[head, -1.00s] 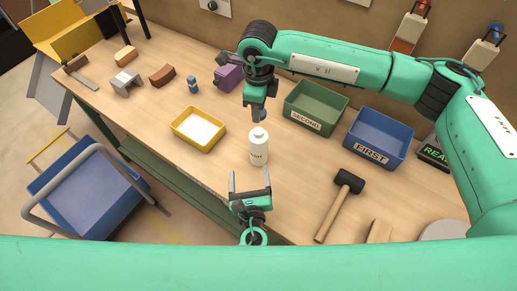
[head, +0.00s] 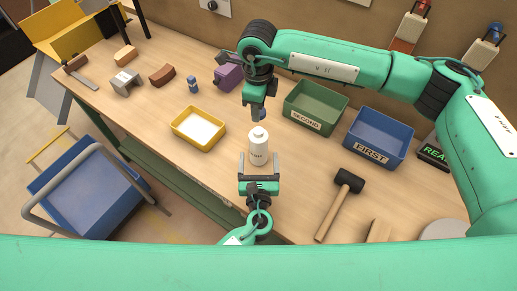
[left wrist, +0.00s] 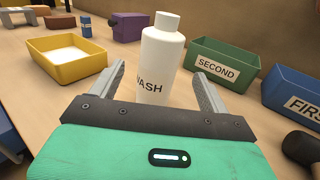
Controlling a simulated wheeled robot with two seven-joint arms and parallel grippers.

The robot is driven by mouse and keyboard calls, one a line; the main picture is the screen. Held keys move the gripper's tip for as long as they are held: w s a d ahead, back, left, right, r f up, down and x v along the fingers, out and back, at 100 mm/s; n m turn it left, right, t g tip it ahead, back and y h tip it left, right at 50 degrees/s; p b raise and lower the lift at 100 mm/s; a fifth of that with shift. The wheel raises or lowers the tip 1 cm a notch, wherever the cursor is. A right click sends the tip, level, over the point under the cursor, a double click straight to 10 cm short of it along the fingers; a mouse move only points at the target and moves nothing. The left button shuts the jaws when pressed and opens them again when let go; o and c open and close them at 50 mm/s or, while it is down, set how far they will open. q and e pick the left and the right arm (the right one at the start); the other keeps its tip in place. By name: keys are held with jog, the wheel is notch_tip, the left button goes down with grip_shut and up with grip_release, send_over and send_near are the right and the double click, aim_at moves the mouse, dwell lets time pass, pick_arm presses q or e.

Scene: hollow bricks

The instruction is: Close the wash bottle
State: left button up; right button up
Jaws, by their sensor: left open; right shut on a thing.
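The white wash bottle (head: 258,151) stands upright on the bench, and its short white neck shows bare on top. It also shows in the left wrist view (left wrist: 161,65), with part of its WASH label visible. My left gripper (head: 259,160) is open just in front of the bottle, its fingers pointing at it. In the left wrist view the fingers (left wrist: 158,78) lie to either side of the bottle's lower part. My right gripper (head: 258,112) is shut, pointing down beyond and above the bottle. A small blue thing (head: 263,114) shows at its fingertips, mostly hidden; it may be a cap.
A yellow tray (head: 177,129) stands left of the bottle. A green SECOND bin (head: 305,121) and a blue FIRST bin (head: 370,155) stand to the right. A mallet (head: 333,212) lies front right.

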pick_arm(q)
jog(key=w, duration=0.6)
jog(key=shift+w, duration=0.4)
jog(key=shift+c, duration=0.5)
jog(key=c, duration=1.4)
pick_arm(e)
send_over(258, 130)
jog(key=shift+f, duration=2.5)
jog(key=shift+f, duration=0.9)
jog(key=shift+f, duration=0.55)
